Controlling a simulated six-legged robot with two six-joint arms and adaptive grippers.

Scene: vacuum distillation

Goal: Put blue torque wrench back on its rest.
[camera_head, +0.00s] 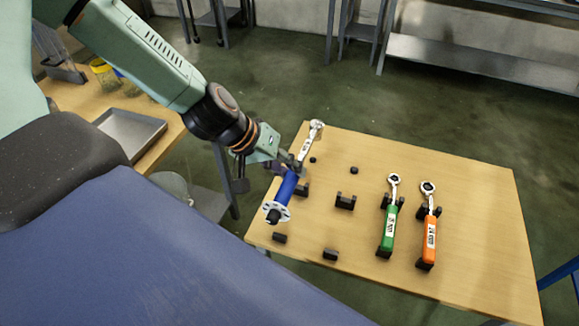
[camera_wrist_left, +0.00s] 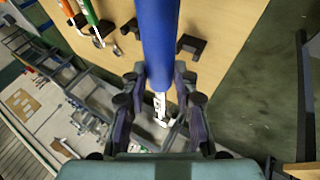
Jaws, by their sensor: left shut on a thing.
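The blue torque wrench (camera_head: 286,188) is in my left gripper (camera_head: 288,166), which is shut on it near the middle, where the handle meets the shaft. Its silver head (camera_head: 316,128) points to the back and its handle end to the front, over the table's left edge. In the left wrist view the blue handle (camera_wrist_left: 156,40) runs up from between the fingers (camera_wrist_left: 160,88). Two rests on the table are empty: a left one, with a black cradle (camera_head: 301,190) and front block (camera_head: 279,238), and a middle one (camera_head: 345,202). The wrench looks raised beside the left rest; its height is unclear.
A green wrench (camera_head: 389,228) and an orange wrench (camera_head: 430,238) lie on their rests at the right of the wooden table (camera_head: 480,220). Another table with a grey tray (camera_head: 130,132) stands at the left. The wooden table's right side is clear.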

